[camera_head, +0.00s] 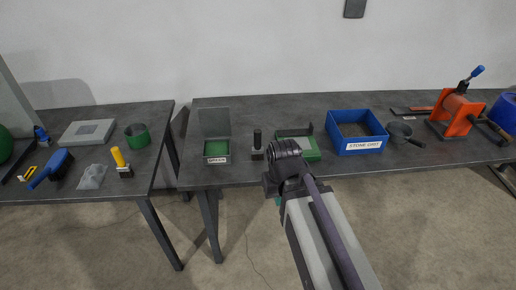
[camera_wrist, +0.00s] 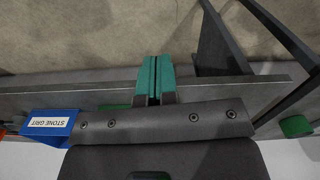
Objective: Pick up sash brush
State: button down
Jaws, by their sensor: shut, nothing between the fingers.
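I cannot tell for certain which thing is the sash brush. A blue-handled brush with dark bristles (camera_head: 50,168) lies on the left table. A yellow-handled tool with a dark base (camera_head: 121,162) stands upright to its right, and a black-handled tool (camera_head: 257,145) stands on the right table. My gripper shows as green fingers in the wrist view (camera_wrist: 155,78), pressed together and empty. In the head view only a bit of green finger (camera_head: 278,201) shows below my wrist, in front of the right table's edge. None of these tools is near the fingers.
The left table (camera_head: 100,112) also holds a grey box (camera_head: 87,132), a green cup (camera_head: 137,136) and a clear bag (camera_head: 92,176).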

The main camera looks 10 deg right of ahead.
jog(key=c, duration=0.8)
grip_release()
